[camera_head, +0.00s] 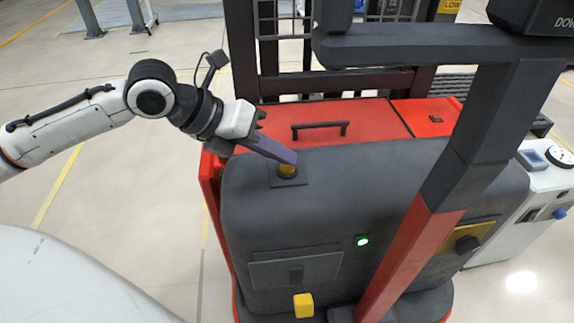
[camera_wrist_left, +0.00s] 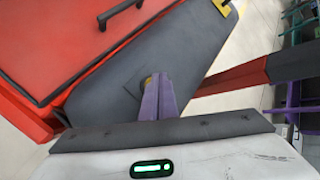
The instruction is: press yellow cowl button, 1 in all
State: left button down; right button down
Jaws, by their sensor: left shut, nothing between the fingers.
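The yellow cowl button (camera_head: 287,171) sits on a dark square plate on top of the grey cowl (camera_head: 330,190) of the red machine. My left gripper (camera_head: 292,160) is shut and empty, its purple fingers reaching from the upper left to the button. The fingertips overlap the top of the button in the head view; I cannot tell whether it is pressed down. In the left wrist view the shut fingers (camera_wrist_left: 158,84) cover most of the button, and only a bit of yellow (camera_wrist_left: 149,80) shows beside their tips. My right gripper is not in view.
A black handle (camera_head: 320,128) stands on the red cover behind the cowl. A grey and red post (camera_head: 440,190) rises to the right. A green light (camera_head: 362,241) and a yellow block (camera_head: 303,305) are on the cowl's front. Open floor lies to the left.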

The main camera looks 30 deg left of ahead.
aim_at(280, 169)
pick_arm(q)
jog(key=shift+f, duration=0.5)
dwell(0.8)
jog(key=shift+r, duration=0.1)
jog(key=shift+r+p, duration=0.8)
jog(key=shift+p, duration=0.2)
notch_tip(280, 169, up, 5)
jog(key=p, duration=0.5)
jog(key=shift+r+p, duration=0.1)
jog(key=shift+p, duration=0.25)
